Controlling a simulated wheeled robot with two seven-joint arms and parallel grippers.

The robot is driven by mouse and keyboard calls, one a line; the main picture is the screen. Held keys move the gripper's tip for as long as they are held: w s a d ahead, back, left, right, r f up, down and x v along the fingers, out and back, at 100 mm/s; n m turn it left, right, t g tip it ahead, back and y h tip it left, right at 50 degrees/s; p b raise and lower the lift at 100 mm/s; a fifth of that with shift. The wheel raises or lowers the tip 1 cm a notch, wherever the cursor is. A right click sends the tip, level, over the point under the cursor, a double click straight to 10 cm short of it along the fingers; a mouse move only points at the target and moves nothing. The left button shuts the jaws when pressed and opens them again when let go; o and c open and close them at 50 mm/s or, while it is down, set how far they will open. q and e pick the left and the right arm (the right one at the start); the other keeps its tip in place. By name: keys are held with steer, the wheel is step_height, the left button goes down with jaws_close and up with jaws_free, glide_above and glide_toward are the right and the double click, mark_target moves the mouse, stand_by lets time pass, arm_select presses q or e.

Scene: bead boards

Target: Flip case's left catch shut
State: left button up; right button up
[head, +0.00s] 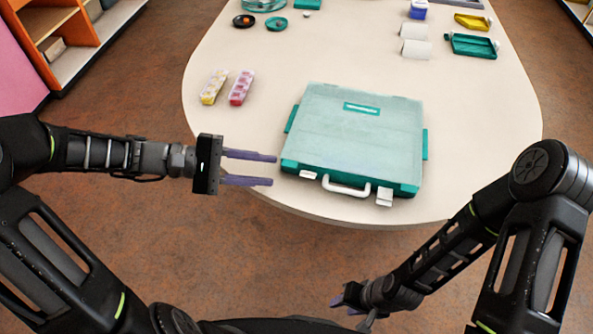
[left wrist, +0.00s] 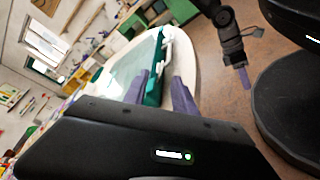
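The teal case (head: 352,145) lies closed-lidded near the table's front edge, its white handle (head: 346,187) facing me. The left catch (head: 308,174) is a small white tab at the front left; a second white catch (head: 384,197) is at the front right and hangs lower. My left gripper (head: 275,169) is open and empty, its purple fingers just left of the case's front left corner. In the left wrist view the case (left wrist: 154,80) shows beyond the fingers. My right gripper (head: 345,304) is low, off the table's front edge, and small in view; its opening is unclear.
Two small bead boxes, one yellow (head: 213,87) and one pink (head: 241,88), lie left of the case. White rolls (head: 416,48) and a green tray (head: 472,45) are at the back right. The table (head: 480,130) is clear right of the case.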

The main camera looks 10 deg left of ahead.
mark_target(315, 176)
arm_select(q)
steer(key=x, duration=0.7)
steer(key=shift+d+b, duration=0.15)
steer(key=shift+b, duration=0.15)
jaws_close()
